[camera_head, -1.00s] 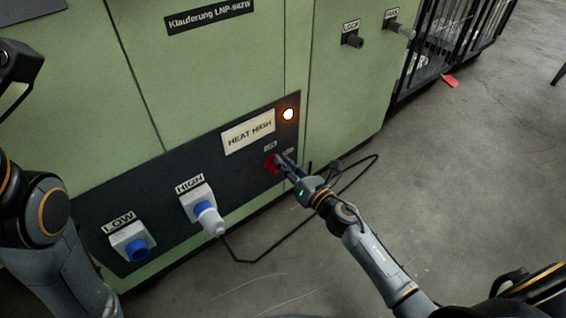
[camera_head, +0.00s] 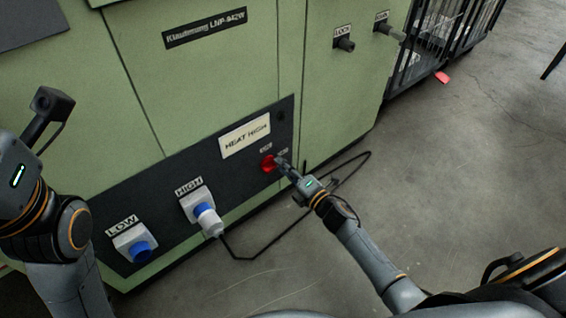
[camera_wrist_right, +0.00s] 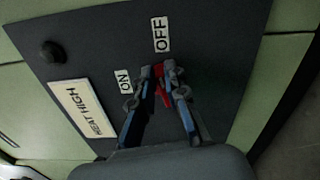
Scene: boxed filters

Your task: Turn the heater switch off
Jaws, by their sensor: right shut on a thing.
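The red heater switch (camera_head: 267,164) sits on the dark control panel below the HEAT HIGH plate. It also shows in the right wrist view (camera_wrist_right: 161,90), between the ON label (camera_wrist_right: 124,82) and OFF label (camera_wrist_right: 160,35), with its handle roughly toward OFF. My right gripper (camera_head: 279,162) is at the switch. In the right wrist view its two fingers (camera_wrist_right: 161,76) are closed on the red handle and partly cover it. The indicator lamp (camera_wrist_right: 52,52) beside the plate is dark. My left arm stands at the left of the head view, with its fingers not visible.
A blue LOW socket (camera_head: 141,251) and a HIGH socket with a white plug (camera_head: 208,220) are left of the switch. A black cable (camera_head: 262,252) lies on the floor below. LOCK and another knob (camera_head: 345,44) are higher right.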

